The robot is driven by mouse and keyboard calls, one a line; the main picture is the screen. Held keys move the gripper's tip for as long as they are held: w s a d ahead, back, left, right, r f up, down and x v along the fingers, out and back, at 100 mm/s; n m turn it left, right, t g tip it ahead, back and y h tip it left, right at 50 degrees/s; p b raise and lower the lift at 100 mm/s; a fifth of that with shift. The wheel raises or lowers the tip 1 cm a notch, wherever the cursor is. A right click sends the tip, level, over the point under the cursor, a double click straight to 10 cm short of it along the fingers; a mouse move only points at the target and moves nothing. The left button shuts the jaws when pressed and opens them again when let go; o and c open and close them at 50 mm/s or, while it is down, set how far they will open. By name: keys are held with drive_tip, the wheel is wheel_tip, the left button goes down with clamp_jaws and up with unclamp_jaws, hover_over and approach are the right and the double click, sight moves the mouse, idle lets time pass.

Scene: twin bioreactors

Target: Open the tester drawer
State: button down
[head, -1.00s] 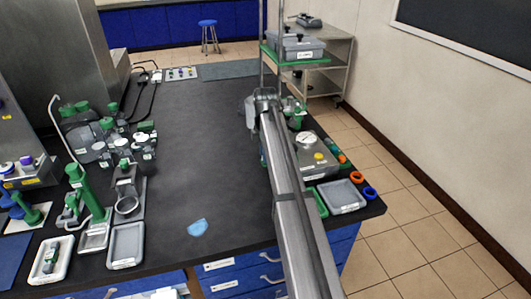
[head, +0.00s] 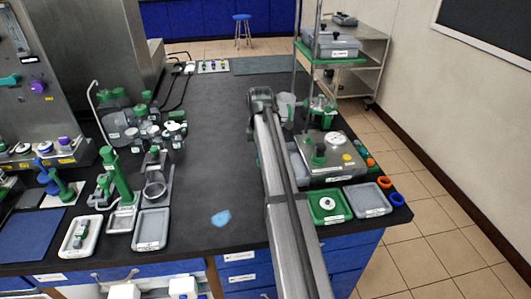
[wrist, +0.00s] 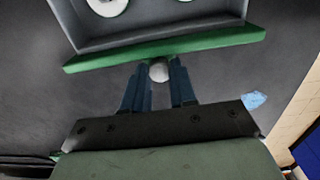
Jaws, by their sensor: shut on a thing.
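In the wrist view, my gripper (wrist: 160,74) has its two blue fingers closed around a small round pale knob (wrist: 159,71). The knob sits on the green front (wrist: 200,45) of a grey drawer. The drawer (wrist: 165,33) shows its open inside, with round white pieces in it. In the head view, the tester (head: 336,168) is a grey box with a green knob and a yellow button on top. A grey open part (head: 298,162) shows at its left side, partly behind my arm. My gripper is hidden in the head view.
A green tray (head: 318,214) with a white disc and a grey tray (head: 366,211) stand in front of the tester. Orange and blue rings lie at the right table edge. A light-blue patch (head: 221,218) lies on the otherwise clear middle of the dark bench (head: 205,130).

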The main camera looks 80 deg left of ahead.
drive_tip(key=c, duration=0.9)
unclamp_jaws()
wheel_tip(320, 180, up, 14)
drive_tip(key=shift+f, duration=0.1)
